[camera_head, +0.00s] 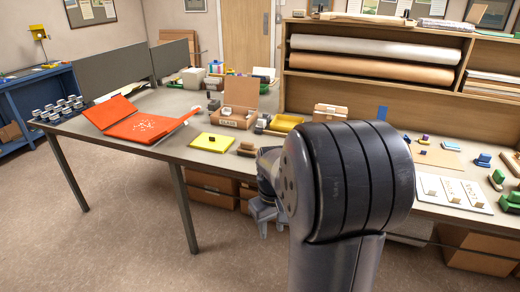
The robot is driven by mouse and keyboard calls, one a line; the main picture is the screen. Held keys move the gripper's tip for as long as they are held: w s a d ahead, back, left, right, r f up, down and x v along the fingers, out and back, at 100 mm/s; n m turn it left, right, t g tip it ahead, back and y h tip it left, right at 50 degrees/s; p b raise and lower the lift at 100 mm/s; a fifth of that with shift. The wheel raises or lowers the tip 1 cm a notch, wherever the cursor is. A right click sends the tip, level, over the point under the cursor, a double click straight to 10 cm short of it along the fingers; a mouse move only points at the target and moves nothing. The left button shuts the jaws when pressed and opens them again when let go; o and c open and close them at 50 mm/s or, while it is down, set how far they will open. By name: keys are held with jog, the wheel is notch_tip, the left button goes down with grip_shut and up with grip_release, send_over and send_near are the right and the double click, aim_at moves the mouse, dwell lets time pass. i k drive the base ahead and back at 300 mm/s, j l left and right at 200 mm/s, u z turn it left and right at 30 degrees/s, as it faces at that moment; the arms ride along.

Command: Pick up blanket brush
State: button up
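A small brown brush-like block (246,149) lies near the front edge of the table (175,146), just right of a yellow pad; it may be the blanket brush, but it is too small to be sure. My gripper (268,222) hangs in front of the table edge, below the tabletop and to the right of this block, apart from it. Its fingers point down and look parted, with nothing seen between them. My large dark arm link covers part of the table to the right of the gripper.
The yellow pad (216,142) and a red-orange open folder (140,124) lie to the left. An open cardboard box (237,111) and yellow tray (286,122) stand behind. At right are a white board (453,193) and green brush-like pieces (497,177). Floor at left is clear.

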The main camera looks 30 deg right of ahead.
aim_at(246, 150)
jog(key=i+j+z, duration=0.1)
jog(key=i+z, duration=0.35)
jog(key=i+j+z, duration=0.2)
jog(key=z, duration=0.3)
jog(key=i+j+z, duration=0.3)
jog(key=z, duration=0.15)
jog(key=i+j, duration=0.2)
jog(key=j, duration=0.15)
jog(key=i+j+z, duration=0.1)
jog(key=j, duration=0.25)
jog(key=i+j, duration=0.5)
jog(key=j, duration=0.3)
jog(key=i+j+z, duration=0.1)
jog(key=j, duration=0.25)
jog(key=i, duration=0.1)
